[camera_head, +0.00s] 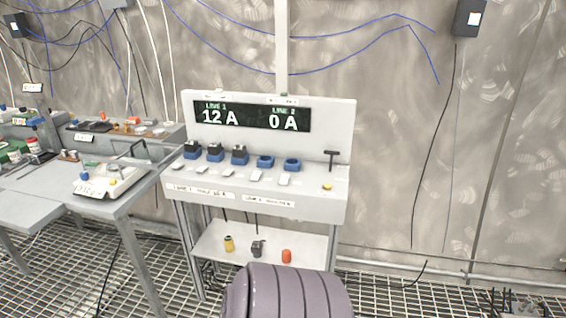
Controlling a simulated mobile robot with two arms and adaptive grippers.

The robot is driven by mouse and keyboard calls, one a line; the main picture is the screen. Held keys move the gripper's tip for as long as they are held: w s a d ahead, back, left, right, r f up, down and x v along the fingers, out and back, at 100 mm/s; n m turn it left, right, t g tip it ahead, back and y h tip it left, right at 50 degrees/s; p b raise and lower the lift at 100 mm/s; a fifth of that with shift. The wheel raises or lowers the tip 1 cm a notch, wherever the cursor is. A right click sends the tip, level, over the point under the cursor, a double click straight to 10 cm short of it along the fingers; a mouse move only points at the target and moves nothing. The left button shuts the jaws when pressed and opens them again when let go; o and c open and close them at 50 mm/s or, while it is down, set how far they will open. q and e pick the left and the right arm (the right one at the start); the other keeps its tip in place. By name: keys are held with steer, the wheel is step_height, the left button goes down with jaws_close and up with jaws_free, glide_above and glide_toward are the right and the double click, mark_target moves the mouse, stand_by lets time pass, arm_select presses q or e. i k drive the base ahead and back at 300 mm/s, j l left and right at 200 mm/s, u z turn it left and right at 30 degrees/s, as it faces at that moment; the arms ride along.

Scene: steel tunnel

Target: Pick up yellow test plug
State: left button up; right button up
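The yellow test plug (229,243) appears to be the small yellow cylinder standing upright on the lower shelf (205,252) of the white test bench. A dark plug (257,249) stands to its right on the same shelf. A small orange-red plug (286,256) stands farther right. The yellow plug is uncovered and nothing touches it. Neither of my grippers is in view.
The test bench (205,196) above carries several blue sockets, some with black plugs, and a display (251,116). A grey table (62,200) stands left. A ribbed purple-grey shape (290,292), identity unclear, covers the bottom middle. Grating shows right.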

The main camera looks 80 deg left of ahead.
mark_target(228, 239)
steer(key=u, duration=3.2)
steer(key=i+j+u, duration=0.15)
steer(key=i+j, duration=0.6)
steer(key=i, duration=0.05)
